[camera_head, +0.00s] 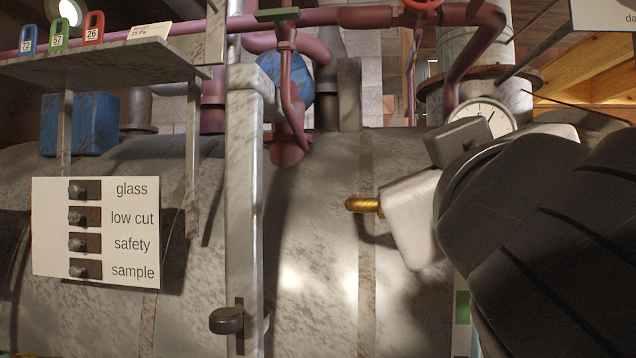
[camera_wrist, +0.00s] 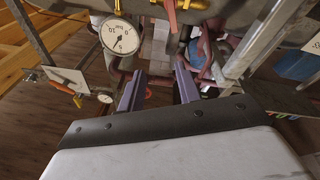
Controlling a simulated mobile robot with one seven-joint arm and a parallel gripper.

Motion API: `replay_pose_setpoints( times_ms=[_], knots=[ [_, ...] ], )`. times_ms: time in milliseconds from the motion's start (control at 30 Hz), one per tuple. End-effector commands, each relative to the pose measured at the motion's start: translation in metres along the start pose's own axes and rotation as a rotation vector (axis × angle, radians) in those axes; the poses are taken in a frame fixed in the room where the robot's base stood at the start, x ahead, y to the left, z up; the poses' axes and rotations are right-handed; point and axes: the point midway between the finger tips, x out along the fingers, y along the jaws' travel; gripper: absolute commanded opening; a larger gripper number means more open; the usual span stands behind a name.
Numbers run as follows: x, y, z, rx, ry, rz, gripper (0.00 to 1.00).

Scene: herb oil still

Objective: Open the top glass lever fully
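In the wrist view an orange-red lever (camera_wrist: 172,18) hangs from a brass fitting (camera_wrist: 190,4) at the top edge; I cannot tell whether it is the top glass lever. My gripper (camera_wrist: 158,80) shows there as two purple-grey fingers, spread apart with nothing between them, below and apart from that lever. In the head view the white body of my gripper is at right of centre, beside the big mottled tank (camera_head: 310,240); its fingertips are hidden. A brass rod end (camera_head: 363,204) shows just left of it. The word "glass" is on a white panel (camera_head: 50,235) at left.
A white dial gauge (camera_head: 485,118) is behind my arm; a gauge (camera_wrist: 120,37) shows in the wrist view. A pale post (camera_head: 243,190) stands left of my gripper. Red pipes (camera_head: 340,17) cross above. Numbered coloured tags (camera_head: 60,33) stand on a shelf (camera_head: 110,62) at upper left.

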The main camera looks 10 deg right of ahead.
Motion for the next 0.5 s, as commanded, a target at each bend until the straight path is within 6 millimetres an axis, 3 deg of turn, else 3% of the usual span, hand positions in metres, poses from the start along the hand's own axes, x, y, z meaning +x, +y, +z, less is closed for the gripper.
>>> replay_pose_setpoints(
  times_ms=[100,267,500],
  knots=[
    [-0.005,-0.014,0.019,-0.005,-0.119,-0.056,0.34],
    [-0.003,-0.020,0.029,-0.007,-0.171,-0.079,0.34],
    [0.034,-0.023,0.035,-0.008,-0.172,-0.079,0.34]
  ],
)
